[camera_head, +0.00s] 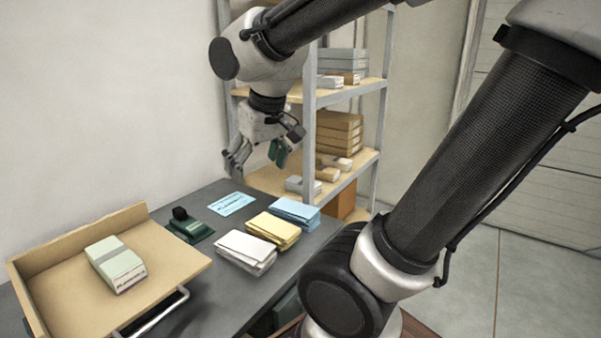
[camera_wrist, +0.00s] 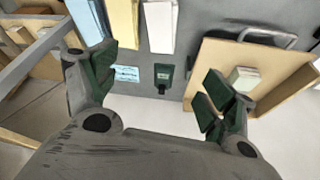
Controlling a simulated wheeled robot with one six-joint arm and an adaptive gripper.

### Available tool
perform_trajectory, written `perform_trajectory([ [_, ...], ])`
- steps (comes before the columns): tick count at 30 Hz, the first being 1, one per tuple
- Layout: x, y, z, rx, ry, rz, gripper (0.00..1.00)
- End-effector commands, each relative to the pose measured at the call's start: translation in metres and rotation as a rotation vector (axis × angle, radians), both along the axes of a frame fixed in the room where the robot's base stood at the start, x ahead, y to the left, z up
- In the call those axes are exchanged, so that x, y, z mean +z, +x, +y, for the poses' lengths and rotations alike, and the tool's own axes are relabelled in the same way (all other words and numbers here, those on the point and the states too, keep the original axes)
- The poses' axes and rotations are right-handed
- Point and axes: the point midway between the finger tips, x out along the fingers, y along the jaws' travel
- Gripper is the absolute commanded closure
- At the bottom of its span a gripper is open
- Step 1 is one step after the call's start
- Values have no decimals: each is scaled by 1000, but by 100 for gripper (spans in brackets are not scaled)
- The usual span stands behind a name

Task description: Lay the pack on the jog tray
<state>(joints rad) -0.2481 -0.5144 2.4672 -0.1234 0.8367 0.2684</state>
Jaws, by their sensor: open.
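The pack (camera_head: 115,263), a pale green-white block with a grey band, lies flat on the wooden jog tray (camera_head: 178,262) at the left. The tray has raised walls at its back and left sides. In the wrist view the pack (camera_wrist: 245,75) sits on the tray (camera_wrist: 225,55), partly behind one finger. My gripper (camera_head: 255,162) is open and empty. It is in the air near the far end of the grey table, apart from the pack. Its green-padded fingers also show in the wrist view (camera_wrist: 160,85).
White (camera_head: 245,252), yellow (camera_head: 272,231) and blue (camera_head: 295,213) paper stacks stand on the grey table. A green stamp-like device (camera_head: 189,226) and a blue printed card (camera_head: 232,204) lie near the wall. A metal handle (camera_head: 157,314) is by the tray's front. A shelf rack (camera_head: 310,110) stands behind.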

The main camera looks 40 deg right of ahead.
Motion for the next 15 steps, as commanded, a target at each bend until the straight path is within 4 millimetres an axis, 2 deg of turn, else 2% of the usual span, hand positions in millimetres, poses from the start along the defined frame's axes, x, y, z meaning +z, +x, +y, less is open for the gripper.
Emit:
perform_trajectory([
  [1, 3, -23, -20, -29, 7, -8, 16],
  [3, 2, -49, -35, -40, 13, -7, 16],
  [6, 0, -75, -45, -47, 20, -8, 16],
  [9, -1, -87, -49, -47, 23, -9, 16],
  [15, -2, -90, -49, -45, 23, -7, 16],
])
